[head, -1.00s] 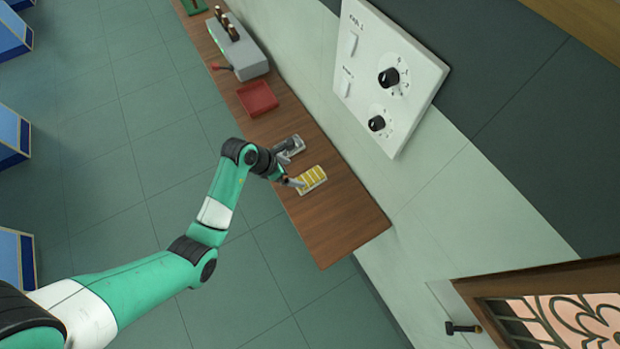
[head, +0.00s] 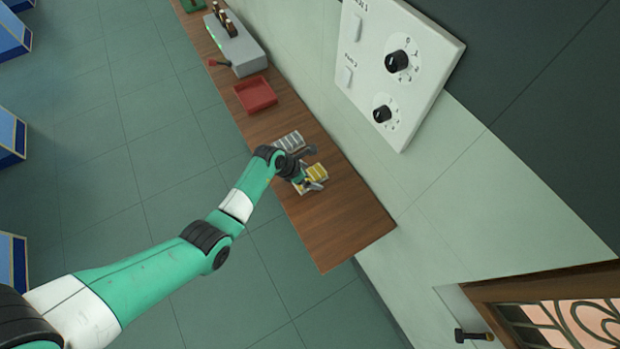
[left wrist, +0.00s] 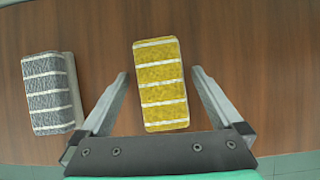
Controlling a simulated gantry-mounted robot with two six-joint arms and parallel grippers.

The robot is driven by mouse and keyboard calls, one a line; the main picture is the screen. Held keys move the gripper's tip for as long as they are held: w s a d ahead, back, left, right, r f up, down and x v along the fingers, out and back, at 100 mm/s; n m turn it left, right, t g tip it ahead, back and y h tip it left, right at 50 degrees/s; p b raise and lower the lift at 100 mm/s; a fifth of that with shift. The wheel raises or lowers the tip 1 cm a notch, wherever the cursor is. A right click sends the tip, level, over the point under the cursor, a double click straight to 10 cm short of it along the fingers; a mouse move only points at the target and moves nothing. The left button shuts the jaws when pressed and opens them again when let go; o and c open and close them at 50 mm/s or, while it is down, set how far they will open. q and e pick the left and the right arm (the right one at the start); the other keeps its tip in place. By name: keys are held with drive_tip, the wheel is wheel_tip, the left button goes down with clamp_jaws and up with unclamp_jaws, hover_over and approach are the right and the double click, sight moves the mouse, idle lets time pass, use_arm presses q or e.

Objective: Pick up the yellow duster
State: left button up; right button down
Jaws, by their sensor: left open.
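The yellow duster (head: 317,172) is a yellow block with pale stripes on the wooden bench. In the left wrist view the yellow duster (left wrist: 161,85) lies between the two open fingers, with a gap on each side; its far end reaches past the fingertips. My left gripper (head: 314,168) is at the duster and hides part of it in the head view; it also shows in the left wrist view (left wrist: 160,72), open and empty. I cannot tell its exact height above the bench. My right gripper is not in view.
A grey striped duster (left wrist: 48,92) lies left of the yellow one, close to the left finger; it also shows in the head view (head: 288,142). A red tray (head: 256,95) and a grey instrument (head: 236,48) stand farther along the bench (head: 340,225). A wall panel (head: 400,65) has knobs.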

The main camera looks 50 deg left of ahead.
use_arm(q)
drive_tip(key=shift+f, duration=0.1)
idle(0.3)
drive_tip(key=shift+c, duration=0.6)
drive_tip(key=c, duration=1.2)
